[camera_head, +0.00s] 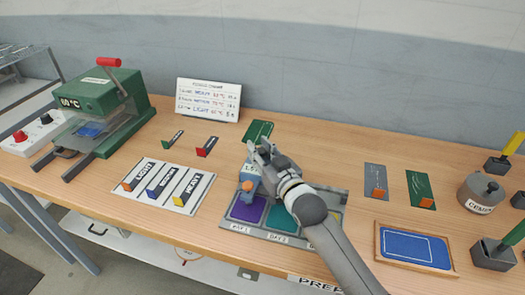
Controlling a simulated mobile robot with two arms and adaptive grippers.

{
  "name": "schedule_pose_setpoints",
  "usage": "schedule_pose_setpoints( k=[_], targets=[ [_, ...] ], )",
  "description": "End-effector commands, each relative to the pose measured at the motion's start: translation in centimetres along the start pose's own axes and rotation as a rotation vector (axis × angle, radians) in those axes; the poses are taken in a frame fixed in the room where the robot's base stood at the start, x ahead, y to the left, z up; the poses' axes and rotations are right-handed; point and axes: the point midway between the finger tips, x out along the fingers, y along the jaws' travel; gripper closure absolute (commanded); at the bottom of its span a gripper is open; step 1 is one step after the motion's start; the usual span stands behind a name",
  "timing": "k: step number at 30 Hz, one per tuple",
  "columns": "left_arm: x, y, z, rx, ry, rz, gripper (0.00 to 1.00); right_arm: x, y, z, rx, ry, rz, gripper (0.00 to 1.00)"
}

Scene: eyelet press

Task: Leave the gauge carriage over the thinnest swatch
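The gauge carriage (248,174) is a small blue-grey block with an orange knob and a readout that seems to start with "1.5". It stands at the back left of a grey board (303,193), by the purple swatch (248,209). A teal swatch (281,219) lies to its right, and a sliver of yellow shows at the board's right. My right gripper (260,150) is at the carriage's upper right, close to it or touching. Its fingers overlap in view, so its opening is unclear. My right forearm hides much of the board. My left gripper is out of view.
A green press (100,105) stands at the left. A white card with labelled markers (168,186) lies left of the board. A whiteboard (208,99) stands behind. A wooden-framed blue tray (413,248), swatches and a weight (482,193) are at the right.

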Motion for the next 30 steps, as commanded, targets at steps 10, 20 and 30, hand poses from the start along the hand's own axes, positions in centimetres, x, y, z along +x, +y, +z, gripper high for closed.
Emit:
schedule_pose_setpoints(
  k=[10, 20, 30],
  targets=[
    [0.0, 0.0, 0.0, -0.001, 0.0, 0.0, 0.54, 0.0, -0.1, -0.1, 0.001, 0.002, -0.002, 0.55],
    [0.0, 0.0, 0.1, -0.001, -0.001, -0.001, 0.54, -1.7, -0.1, 0.1, 0.001, 0.0, -0.002, 0.55],
    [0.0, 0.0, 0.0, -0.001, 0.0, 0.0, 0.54, -7.9, -0.1, 0.1, 0.001, 0.0, -0.003, 0.55]
  ],
)
